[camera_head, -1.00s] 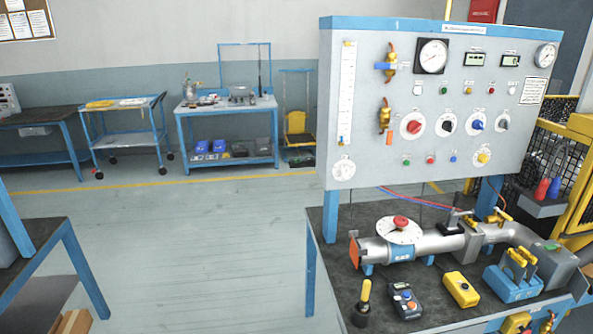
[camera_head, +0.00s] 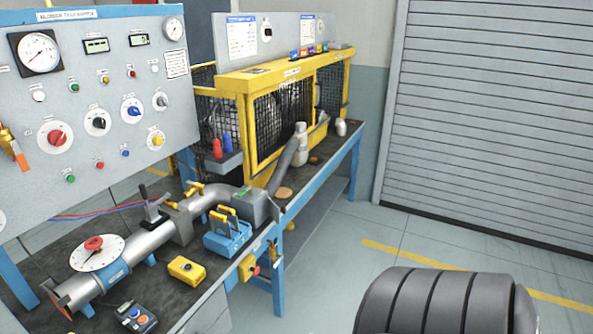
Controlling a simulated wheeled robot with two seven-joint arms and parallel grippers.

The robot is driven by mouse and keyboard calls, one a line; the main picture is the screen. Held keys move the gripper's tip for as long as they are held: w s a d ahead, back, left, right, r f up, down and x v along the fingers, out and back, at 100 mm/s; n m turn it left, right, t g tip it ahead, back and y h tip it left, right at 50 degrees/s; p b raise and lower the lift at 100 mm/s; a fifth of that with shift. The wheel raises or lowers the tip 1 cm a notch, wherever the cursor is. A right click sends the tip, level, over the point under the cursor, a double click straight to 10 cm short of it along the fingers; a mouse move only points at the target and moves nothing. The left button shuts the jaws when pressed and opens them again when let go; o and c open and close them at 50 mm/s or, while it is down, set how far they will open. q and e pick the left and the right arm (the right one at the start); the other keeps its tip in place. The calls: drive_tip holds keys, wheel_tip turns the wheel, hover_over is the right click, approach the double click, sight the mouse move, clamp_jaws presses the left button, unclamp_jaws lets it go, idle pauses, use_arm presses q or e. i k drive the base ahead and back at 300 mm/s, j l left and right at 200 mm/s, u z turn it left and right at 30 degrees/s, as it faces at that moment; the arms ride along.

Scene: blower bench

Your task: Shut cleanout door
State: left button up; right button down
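A silver pipe (camera_head: 150,244) runs along the dark bench top under the control panel. An orange-brown flap (camera_head: 50,296) shows at the pipe's left end. I cannot tell which of these is the cleanout door, or whether it stands ajar. Neither gripper is in view. A dark ribbed part of my own arm fills the bottom right, well apart from the pipe.
A blue block with yellow handles (camera_head: 228,242), a yellow box (camera_head: 187,270) and a handheld device (camera_head: 136,317) lie on the bench. The panel (camera_head: 90,115) stands behind the pipe. A yellow mesh-guarded machine (camera_head: 262,125) is beyond.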

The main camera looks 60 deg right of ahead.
sight(274, 211)
drive_tip(key=l+z, duration=0.15)
drive_tip(key=l, duration=1.65)
drive_tip(key=l+z, duration=0.1)
drive_tip(key=l, duration=1.75)
drive_tip(key=i, duration=0.05)
